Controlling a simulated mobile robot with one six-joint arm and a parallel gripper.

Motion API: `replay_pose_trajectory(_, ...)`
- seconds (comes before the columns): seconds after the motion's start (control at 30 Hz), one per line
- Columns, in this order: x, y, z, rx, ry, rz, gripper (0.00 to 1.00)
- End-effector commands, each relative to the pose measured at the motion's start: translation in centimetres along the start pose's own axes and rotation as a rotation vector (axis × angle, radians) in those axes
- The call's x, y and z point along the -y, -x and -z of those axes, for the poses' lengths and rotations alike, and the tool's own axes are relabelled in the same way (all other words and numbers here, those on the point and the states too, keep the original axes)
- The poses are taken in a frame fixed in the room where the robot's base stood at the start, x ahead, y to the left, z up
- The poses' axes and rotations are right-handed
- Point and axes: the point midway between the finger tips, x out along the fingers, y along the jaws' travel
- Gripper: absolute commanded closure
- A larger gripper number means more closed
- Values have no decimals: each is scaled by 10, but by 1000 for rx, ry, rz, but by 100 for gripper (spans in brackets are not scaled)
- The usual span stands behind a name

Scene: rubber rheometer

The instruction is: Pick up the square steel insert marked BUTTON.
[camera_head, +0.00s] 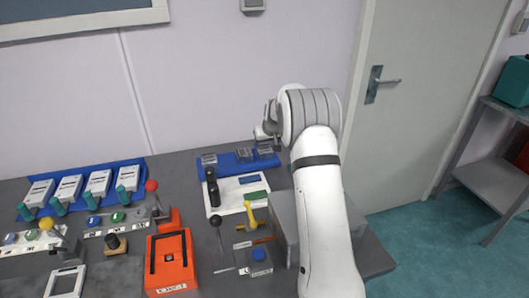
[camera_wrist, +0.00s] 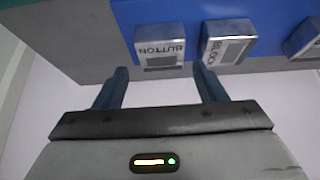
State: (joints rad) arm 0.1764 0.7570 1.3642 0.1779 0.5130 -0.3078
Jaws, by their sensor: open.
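The square steel insert marked BUTTON (camera_wrist: 160,45) lies on the edge of a blue mat (camera_wrist: 190,12) in the wrist view, its lettering upside down there. My gripper (camera_wrist: 162,73) is open and empty. Its two blue fingers are spread, with the BUTTON insert between their lines but beyond the tips, apart from them. In the head view my gripper (camera_head: 266,133) is at the back of the bench, by the right end of the mat (camera_head: 229,163). The rightmost insert (camera_head: 265,150) there appears to be the BUTTON one.
An insert marked BLOCK (camera_wrist: 229,43) sits close to the right of BUTTON in the wrist view, with a third insert (camera_wrist: 304,38) farther right. A white tray (camera_head: 233,205) with tools lies in front of the mat. An orange box (camera_head: 171,265) stands front left.

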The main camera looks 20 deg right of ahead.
Motion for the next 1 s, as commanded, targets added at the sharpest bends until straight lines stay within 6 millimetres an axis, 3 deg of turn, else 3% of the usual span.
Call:
replay_pose_trajectory(0.3,2,-40,-2,1,1,0,35)
replay_pose_trajectory(0.6,2,-45,-3,0,0,0,35)
replay_pose_trajectory(1.0,2,-45,-3,0,0,0,67)
